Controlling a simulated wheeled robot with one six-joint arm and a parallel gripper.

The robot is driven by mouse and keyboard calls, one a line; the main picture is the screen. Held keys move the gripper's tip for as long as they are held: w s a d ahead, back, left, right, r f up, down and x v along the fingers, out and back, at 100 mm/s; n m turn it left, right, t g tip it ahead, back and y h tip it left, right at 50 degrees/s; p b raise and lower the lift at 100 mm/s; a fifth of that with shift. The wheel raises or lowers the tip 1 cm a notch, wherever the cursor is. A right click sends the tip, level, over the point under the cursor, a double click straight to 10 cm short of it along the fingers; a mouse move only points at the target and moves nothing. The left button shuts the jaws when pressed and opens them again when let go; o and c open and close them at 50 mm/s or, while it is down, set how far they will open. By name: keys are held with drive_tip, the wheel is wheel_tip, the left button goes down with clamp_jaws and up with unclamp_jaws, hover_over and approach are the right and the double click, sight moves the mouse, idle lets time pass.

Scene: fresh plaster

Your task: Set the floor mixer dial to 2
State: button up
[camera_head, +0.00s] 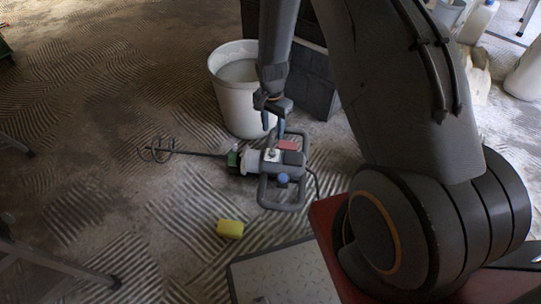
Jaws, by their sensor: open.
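The floor mixer (289,158) lies on the floor in the middle of the head view. It has a dark body and handle frame, and its paddle (160,149) points left. A small blue round part (283,180) and a small pale part (271,154) show on its body. I cannot tell for sure which is the dial, and no numbers or setting can be read. My gripper (273,131) hangs above the mixer's far side, pointing down. Its two fingers are apart with nothing seen between them. At this angle I cannot tell how high the fingertips are above the mixer.
A white bucket (231,105) with pale contents stands just behind the mixer, close to my gripper. Dark stacked blocks (318,85) stand behind. A yellow sponge (230,229) and a pale tile (275,272) lie in front. The ridged floor at left is mostly clear.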

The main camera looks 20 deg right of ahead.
drive_tip(key=m+b, duration=0.1)
drive_tip(key=b, duration=0.1)
hover_over(272, 152)
wheel_tip(272, 152, down, 7)
drive_tip(key=shift+w+r, duration=0.15)
drive_tip(key=shift+r, duration=0.05)
wheel_tip(272, 152, down, 8)
drive_tip(key=shift+r+b, duration=0.15)
drive_tip(key=shift+b, duration=0.9)
clamp_jaws()
drive_tip(key=c, duration=1.1)
unclamp_jaws()
